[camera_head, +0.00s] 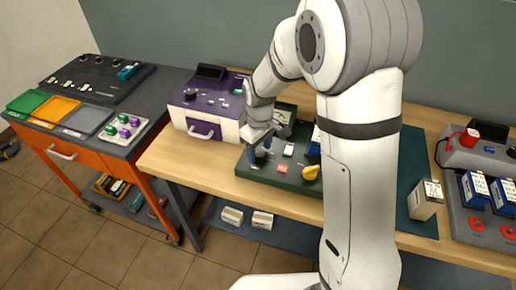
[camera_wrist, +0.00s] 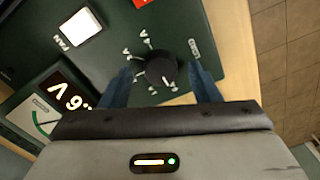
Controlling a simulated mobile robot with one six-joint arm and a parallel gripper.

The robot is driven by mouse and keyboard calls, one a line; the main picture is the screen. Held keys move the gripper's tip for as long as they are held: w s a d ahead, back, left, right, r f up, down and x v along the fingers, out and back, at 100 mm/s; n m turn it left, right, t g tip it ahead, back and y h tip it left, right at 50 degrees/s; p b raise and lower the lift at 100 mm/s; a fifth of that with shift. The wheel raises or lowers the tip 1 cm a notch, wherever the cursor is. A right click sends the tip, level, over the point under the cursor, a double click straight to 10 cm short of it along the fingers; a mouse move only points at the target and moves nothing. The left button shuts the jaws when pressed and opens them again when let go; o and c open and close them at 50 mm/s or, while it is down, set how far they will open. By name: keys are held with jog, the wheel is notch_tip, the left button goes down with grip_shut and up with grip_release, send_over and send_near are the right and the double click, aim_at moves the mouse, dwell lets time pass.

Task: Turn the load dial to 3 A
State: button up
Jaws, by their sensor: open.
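The load dial (camera_wrist: 160,68) is a round black knob on a dark green panel (camera_wrist: 190,20), ringed by small white marks that I cannot read clearly. I cannot tell where its pointer stands. My gripper (camera_wrist: 161,72) is open, with one blue finger on each side of the dial. No contact is clear. In the head view my gripper (camera_head: 260,149) is low over the left part of the green panel (camera_head: 256,174), and the dial there is hidden or too small to make out. A meter (camera_wrist: 50,100) with a lit digital readout in volts shows at left in the wrist view.
A white switch marked FAN (camera_wrist: 80,27) and a red part (camera_wrist: 141,2) are near the dial. A yellow part (camera_head: 311,172) is on the panel's right. A purple-topped unit (camera_head: 212,105) stands left. Blue batteries (camera_head: 476,188) and a boxy cell (camera_head: 425,199) stand right.

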jog(key=shift+f, duration=0.3)
